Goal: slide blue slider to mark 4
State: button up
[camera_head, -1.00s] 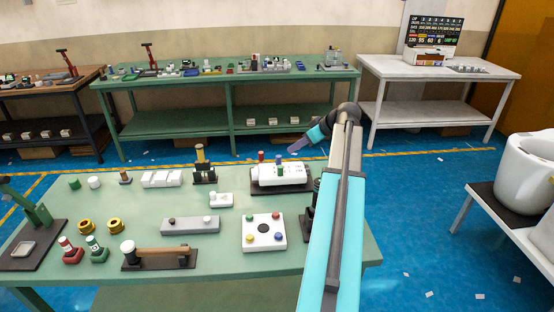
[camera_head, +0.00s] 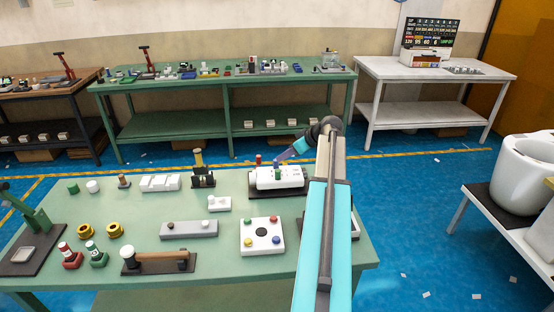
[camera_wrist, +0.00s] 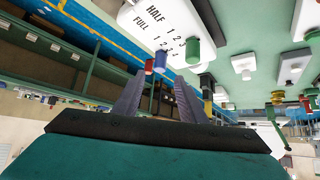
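A white dispenser-like block (camera_head: 290,178) stands at the back right of the green table. It carries a red knob (camera_head: 258,160), a green knob (camera_head: 277,174) and the blue slider (camera_head: 276,162). The blue slider (camera_wrist: 160,62) shows just beyond and between my fingertips, beside the red knob (camera_wrist: 149,67); the green knob (camera_wrist: 192,50) is to the right. My gripper (camera_wrist: 159,77) is open. In the head view, my gripper (camera_head: 281,160) is at the blue slider; contact is unclear.
A small white switch block (camera_head: 219,204), a grey slide bar (camera_head: 189,229) and a white button panel (camera_head: 262,236) stand in front of the block. A brass-topped post (camera_head: 202,168) stands to its left. My arm crosses the table's right side.

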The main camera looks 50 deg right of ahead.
aim_at(276, 164)
jog(key=shift+p+x, duration=1.15)
jog(key=shift+x, duration=2.8)
grip_shut()
